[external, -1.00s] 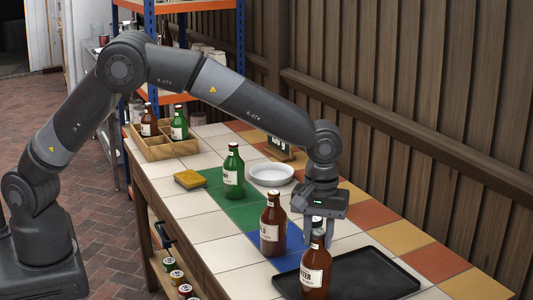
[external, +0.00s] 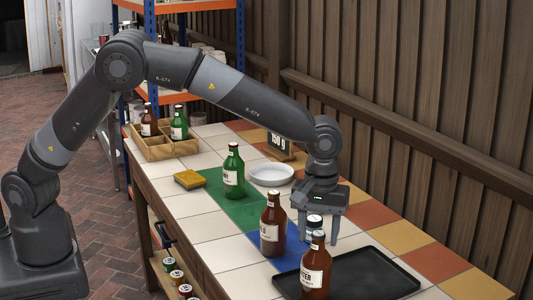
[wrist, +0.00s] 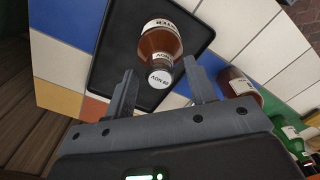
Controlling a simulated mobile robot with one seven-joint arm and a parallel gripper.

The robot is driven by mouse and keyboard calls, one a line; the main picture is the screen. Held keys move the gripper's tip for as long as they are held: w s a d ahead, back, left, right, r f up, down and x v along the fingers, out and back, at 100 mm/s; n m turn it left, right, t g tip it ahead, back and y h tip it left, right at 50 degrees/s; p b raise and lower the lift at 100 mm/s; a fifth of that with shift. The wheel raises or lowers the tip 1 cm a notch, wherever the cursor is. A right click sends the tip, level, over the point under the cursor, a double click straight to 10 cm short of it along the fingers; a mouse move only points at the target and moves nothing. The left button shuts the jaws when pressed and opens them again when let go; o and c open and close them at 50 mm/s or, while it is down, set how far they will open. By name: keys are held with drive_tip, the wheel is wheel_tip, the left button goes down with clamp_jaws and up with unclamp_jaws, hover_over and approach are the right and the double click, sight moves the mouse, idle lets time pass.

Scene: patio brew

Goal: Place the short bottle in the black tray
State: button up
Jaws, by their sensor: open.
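A short bottle with a white cap (external: 314,219) is between the spread fingers of my gripper (external: 319,232) in the external view. A brown bottle body with a white label (wrist: 158,42) shows just beyond the cap, over the black tray (wrist: 110,50). The tray (external: 385,270) lies flat at the table's near end.
Another brown bottle (external: 272,228) stands left of my gripper. A green bottle (external: 233,172), white plate (external: 270,174) and yellow sponge (external: 189,180) are farther back. A wooden crate (external: 158,152) holds bottles. The tray's right part is clear. A wooden fence (external: 450,150) borders the table.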

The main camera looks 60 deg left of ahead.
wheel_tip(320, 180, up, 10)
drive_tip(key=s+a+r+m+t, duration=0.15)
drive_tip(key=s+a+r, duration=0.25)
drive_tip(key=a+r, duration=0.7)
drive_tip(key=s+a+r+m+h, duration=0.1)
drive_tip(key=s+a, duration=0.3)
drive_tip(key=a, duration=0.2)
drive_tip(key=s+a+r+m, duration=0.1)
drive_tip(key=s+a+m, duration=0.1)
drive_tip(key=s+a, duration=0.35)
drive_tip(key=s+a+f+m+t, duration=0.2)
drive_tip(key=s+a, duration=0.4)
drive_tip(key=s, duration=0.3)
drive_tip(key=s+a+f+m+t+y, duration=0.1)
drive_tip(key=s+a+f+m+t, duration=0.1)
drive_tip(key=s+a, duration=0.5)
drive_tip(key=shift+s+a+f, duration=0.25)
drive_tip(key=shift+s+f, duration=0.3)
drive_tip(key=shift+s, duration=0.7)
